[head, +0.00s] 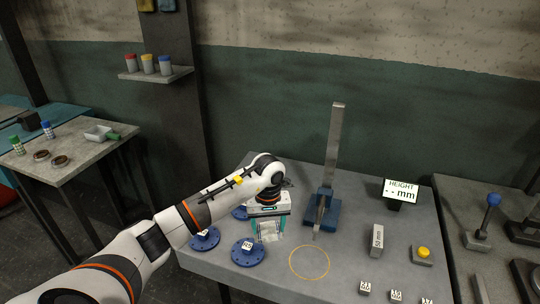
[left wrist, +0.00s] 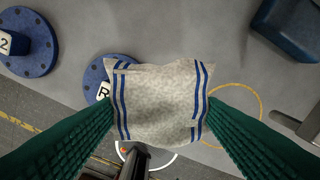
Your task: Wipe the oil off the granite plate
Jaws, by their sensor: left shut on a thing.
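My left gripper (head: 268,224) points down over the grey granite plate (head: 345,262), between the blue flanges and the height gauge. It is shut on a pale cloth (head: 268,237). In the left wrist view the cloth (left wrist: 160,100) is speckled grey-white with blue stripes near two edges, held between green ribbed fingers. Whether the cloth touches the plate I cannot tell. A thin yellow circle (head: 309,262) is marked on the plate, right of the gripper. I cannot make out any oil; the cloth hides the surface below it. My right gripper is not in view.
A height gauge with a blue base (head: 321,211) stands close right. A grey 50 mm block (head: 376,240), a yellow-topped button (head: 424,253) and a height display (head: 401,191) stand farther right.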

